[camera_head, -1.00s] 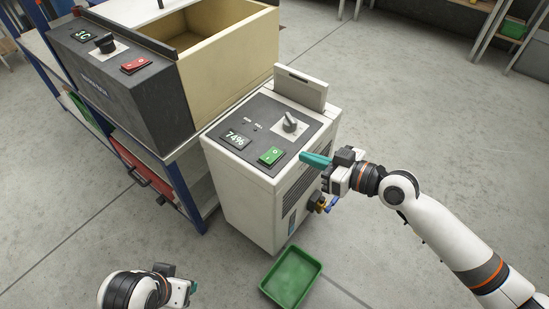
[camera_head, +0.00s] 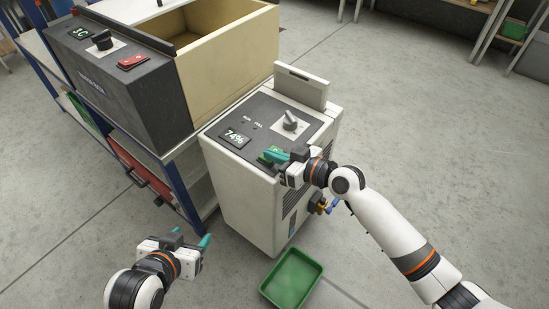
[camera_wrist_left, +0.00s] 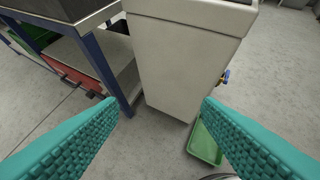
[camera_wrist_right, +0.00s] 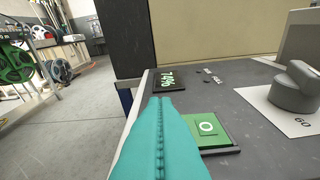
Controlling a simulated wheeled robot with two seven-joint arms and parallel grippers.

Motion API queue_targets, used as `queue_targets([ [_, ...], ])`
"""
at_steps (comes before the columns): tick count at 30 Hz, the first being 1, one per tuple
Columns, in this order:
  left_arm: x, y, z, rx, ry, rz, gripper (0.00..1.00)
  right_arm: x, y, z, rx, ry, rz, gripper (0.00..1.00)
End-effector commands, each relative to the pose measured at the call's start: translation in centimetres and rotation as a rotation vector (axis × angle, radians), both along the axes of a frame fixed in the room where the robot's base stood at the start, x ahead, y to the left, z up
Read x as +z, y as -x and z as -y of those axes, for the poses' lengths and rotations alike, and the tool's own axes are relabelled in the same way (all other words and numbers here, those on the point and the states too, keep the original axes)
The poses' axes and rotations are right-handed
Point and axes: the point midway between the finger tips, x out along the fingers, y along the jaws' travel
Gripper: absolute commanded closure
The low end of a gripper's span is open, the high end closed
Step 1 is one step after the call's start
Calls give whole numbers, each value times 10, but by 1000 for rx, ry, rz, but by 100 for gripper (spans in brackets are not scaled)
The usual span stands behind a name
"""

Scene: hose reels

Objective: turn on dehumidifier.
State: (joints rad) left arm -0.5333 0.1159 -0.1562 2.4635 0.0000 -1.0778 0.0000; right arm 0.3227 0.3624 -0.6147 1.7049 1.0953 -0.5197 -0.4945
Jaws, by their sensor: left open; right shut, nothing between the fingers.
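The dehumidifier (camera_head: 237,190) is a white box with a dark top panel. The panel has a lit display (camera_head: 236,138) reading 74%, a grey dial knob (camera_head: 290,121) and a green rocker switch (camera_wrist_right: 207,128) marked with a white ring. My right gripper (camera_head: 269,156) is shut and empty, its teal fingertips over the switch area. In the right wrist view the fingers (camera_wrist_right: 162,110) cover the switch's left edge; I cannot tell if they touch it. My left gripper (camera_head: 191,240) is open and empty, low in front of the dehumidifier.
A dark control box (camera_head: 125,80) with a red switch (camera_head: 133,61) and a tan bin (camera_head: 225,60) stand on a blue-framed bench at the left. A green tray (camera_head: 292,279) lies on the floor by the dehumidifier. The floor to the right is open.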

Motion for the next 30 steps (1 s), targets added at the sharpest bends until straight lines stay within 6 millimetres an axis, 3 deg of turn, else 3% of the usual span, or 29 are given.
queue_targets([
  [15,4,-6,2,-3,9,41,41,-5,1,0,0,5,5,100],
  [21,22,-25,11,-15,46,197,41,-13,3,-1,1,56,69,100],
  [30,20,-21,9,-12,38,166,41,-10,2,-2,-1,52,64,100],
])
